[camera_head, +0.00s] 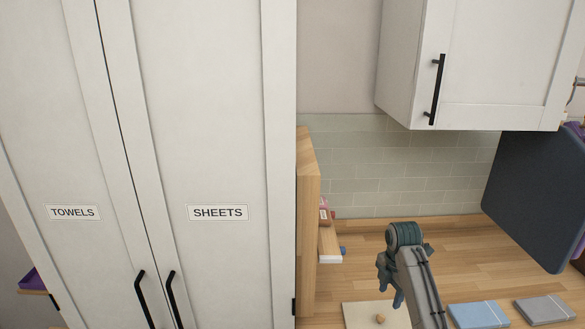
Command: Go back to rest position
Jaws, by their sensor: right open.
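My right gripper (392,291) is in the head view, low and right of centre, above the wooden counter (455,245). Its arm comes in from the bottom edge. Its fingers point down and are apart, and I see nothing held between them. My left gripper and arm are not in view.
A tall white cabinet (213,120) fills the left, its TOWELS and SHEETS doors shut. A white wall cabinet (500,60) hangs at upper right. A dark panel (535,190) stands far right.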

